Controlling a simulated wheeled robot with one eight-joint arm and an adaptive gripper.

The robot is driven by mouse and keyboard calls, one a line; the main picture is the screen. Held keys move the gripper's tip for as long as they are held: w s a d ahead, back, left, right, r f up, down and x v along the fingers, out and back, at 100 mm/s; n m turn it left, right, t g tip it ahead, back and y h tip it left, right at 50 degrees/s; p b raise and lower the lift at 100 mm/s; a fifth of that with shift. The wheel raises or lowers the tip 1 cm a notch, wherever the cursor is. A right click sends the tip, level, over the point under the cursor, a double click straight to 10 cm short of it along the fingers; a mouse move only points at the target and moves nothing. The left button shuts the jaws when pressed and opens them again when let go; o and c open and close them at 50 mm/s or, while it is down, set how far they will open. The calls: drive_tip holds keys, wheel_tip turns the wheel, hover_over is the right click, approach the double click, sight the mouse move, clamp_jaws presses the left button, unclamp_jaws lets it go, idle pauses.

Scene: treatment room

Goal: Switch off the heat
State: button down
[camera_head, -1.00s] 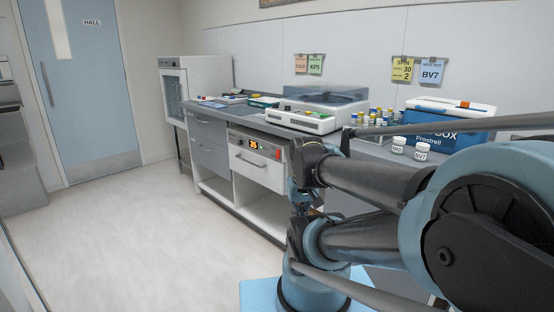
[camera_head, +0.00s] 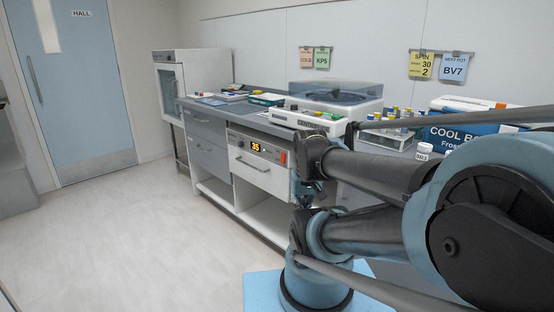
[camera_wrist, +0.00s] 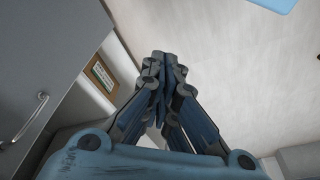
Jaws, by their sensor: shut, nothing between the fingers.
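A white heating unit (camera_head: 248,160) with a drawer handle sits under the counter in the head view. Its front panel has a lit orange display (camera_head: 256,147) that reads 35, a small knob to the left of it and a red switch (camera_head: 283,157) at the right end. Whether the switch is on or off is too small to tell. My gripper (camera_wrist: 166,60) is shut and empty in the wrist view, pointing past a grey cabinet front over the pale floor. In the head view the gripper is hidden behind my own arm links.
The counter holds a centrifuge-like machine (camera_head: 335,95) with a clear lid, a control box (camera_head: 305,117), a vial rack (camera_head: 388,135) and a blue cool box (camera_head: 455,130). Grey drawers (camera_head: 205,135) stand left of the heating unit. The floor (camera_head: 130,230) at left is clear.

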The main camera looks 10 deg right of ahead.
drive_tip(key=shift+w+a, duration=0.3)
drive_tip(key=shift+w, duration=0.1)
drive_tip(key=w+r+n+h, duration=0.1)
drive_tip(key=w+r+n, duration=0.3)
drive_tip(key=w+n, duration=0.3)
drive_tip(key=w+r+n+h, duration=0.2)
drive_tip(key=w+r+n, duration=0.25)
drive_tip(key=w, duration=0.45)
drive_tip(key=w+a+n+h, duration=0.1)
drive_tip(key=w+a+n, duration=0.2)
drive_tip(key=w, duration=0.4)
drive_tip(key=w+a+f+n+t+h, duration=0.1)
drive_tip(key=w+a+n, duration=0.2)
drive_tip(key=w+n, duration=0.3)
drive_tip(key=w+a+f+n+t, duration=0.1)
drive_tip(key=w+a+n, duration=0.2)
drive_tip(key=w, duration=0.5)
drive_tip(key=shift+w+n+h, duration=0.25)
drive_tip(key=shift+n+h, duration=0.15)
drive_tip(key=shift+n, duration=0.45)
drive_tip(key=shift+d+f, duration=0.1)
drive_tip(key=shift+f, duration=0.1)
